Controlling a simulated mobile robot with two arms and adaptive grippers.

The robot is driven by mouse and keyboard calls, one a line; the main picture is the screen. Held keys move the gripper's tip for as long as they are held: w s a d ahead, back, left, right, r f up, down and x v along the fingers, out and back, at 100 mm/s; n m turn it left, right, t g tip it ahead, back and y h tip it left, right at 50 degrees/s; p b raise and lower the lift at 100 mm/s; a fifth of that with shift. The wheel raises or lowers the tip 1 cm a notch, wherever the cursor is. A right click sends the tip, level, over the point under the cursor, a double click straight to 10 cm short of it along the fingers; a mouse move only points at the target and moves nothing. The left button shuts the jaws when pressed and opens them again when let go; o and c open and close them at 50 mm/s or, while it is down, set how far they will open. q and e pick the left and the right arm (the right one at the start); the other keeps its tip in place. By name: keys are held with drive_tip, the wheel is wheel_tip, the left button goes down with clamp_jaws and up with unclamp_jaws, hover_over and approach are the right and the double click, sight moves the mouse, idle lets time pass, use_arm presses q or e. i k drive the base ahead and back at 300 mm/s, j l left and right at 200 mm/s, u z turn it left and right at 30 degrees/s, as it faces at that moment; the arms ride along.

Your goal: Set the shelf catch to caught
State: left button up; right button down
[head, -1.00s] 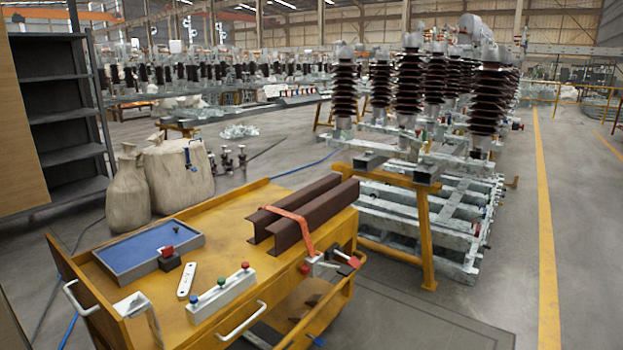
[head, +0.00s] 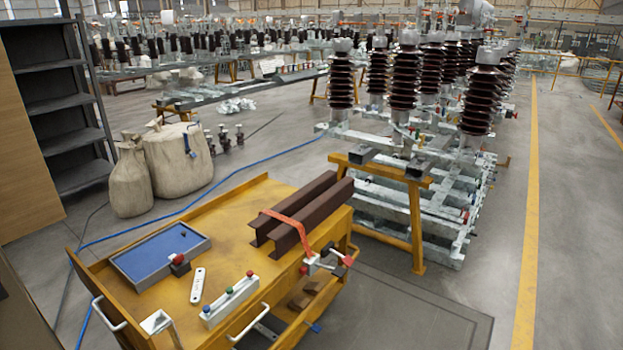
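A yellow cart (head: 205,232) stands in front of me, with a lower shelf (head: 292,318) under its top. At its right end is a metal fitting (head: 312,265) with a dark bar and a red end (head: 347,261). A small blue part (head: 315,328) shows at the lower shelf's edge. I cannot tell which of these is the shelf catch, or whether it is caught. Neither of my grippers is in view.
A yellow-legged stand (head: 416,225) is behind right; sacks (head: 178,160) stand behind left. Floor at front right is clear.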

sight(315, 328)
drive_tip(key=i+l+u, duration=0.3)
drive_tip(key=i+l, duration=0.4)
drive_tip(key=i+l+u, duration=0.3)
drive_tip(key=i+l, duration=0.55)
